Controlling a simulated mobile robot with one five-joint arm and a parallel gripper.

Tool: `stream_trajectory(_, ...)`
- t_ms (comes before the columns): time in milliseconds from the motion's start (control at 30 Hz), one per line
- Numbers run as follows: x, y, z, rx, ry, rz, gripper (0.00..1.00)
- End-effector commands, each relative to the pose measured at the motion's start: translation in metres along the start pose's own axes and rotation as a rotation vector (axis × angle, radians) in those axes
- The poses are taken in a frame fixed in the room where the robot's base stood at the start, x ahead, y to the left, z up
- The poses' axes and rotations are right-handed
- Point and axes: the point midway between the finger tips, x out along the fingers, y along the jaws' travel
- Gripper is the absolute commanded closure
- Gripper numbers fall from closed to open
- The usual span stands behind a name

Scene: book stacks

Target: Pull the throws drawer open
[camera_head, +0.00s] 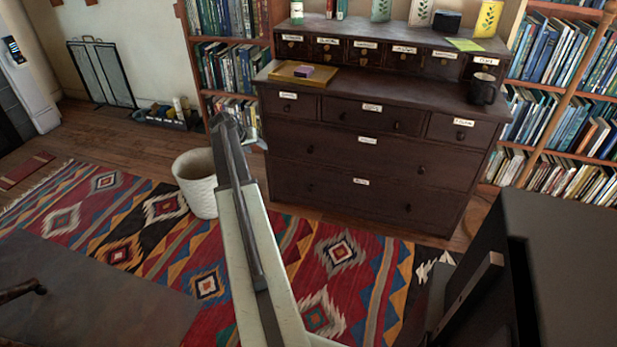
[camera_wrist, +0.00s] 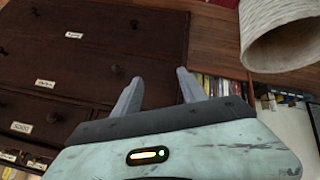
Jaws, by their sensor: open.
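A dark wooden dresser (camera_head: 345,200) stands against the far wall, with white labels on its drawers. Its lower wide drawer (camera_head: 330,190) and upper wide drawer (camera_head: 345,153) each have two round knobs. Three shorter drawers sit above them. All look shut. The labels are too small to read surely, so I cannot tell which is the throws drawer. In the wrist view my gripper (camera_wrist: 158,90) is open and empty, its fingers toward the dresser's side edge, with labelled drawer fronts (camera_wrist: 85,60) at left. In the head view my arm largely hides the gripper, left of the dresser.
A white woven basket (camera_head: 197,183) stands left of the dresser and shows at the upper right of the wrist view (camera_wrist: 285,35). A tray (camera_head: 303,73) and a dark mug (camera_head: 482,90) sit on the dresser. Bookshelves flank it. A patterned rug (camera_head: 340,255) lies in front.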

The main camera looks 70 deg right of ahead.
Motion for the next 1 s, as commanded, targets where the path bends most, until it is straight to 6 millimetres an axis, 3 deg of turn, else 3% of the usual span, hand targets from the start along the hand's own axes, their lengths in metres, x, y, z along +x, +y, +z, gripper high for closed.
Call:
stream_trajectory(33, 0.060, 0.028, 0.003, 0.050, 0.016, 0.044, 0.51)
stream_trajectory(100, 0.098, 0.069, -0.004, 0.102, 0.039, 0.091, 0.51)
stream_trajectory(200, 0.132, 0.113, -0.009, 0.150, 0.063, 0.138, 0.51)
stream_trajectory(300, 0.144, 0.136, -0.012, 0.172, 0.076, 0.162, 0.51)
stream_trajectory(567, 0.150, 0.142, -0.014, 0.177, 0.078, 0.167, 0.51)
stream_trajectory(1000, 0.220, 0.153, -0.017, 0.177, 0.077, 0.165, 0.51)
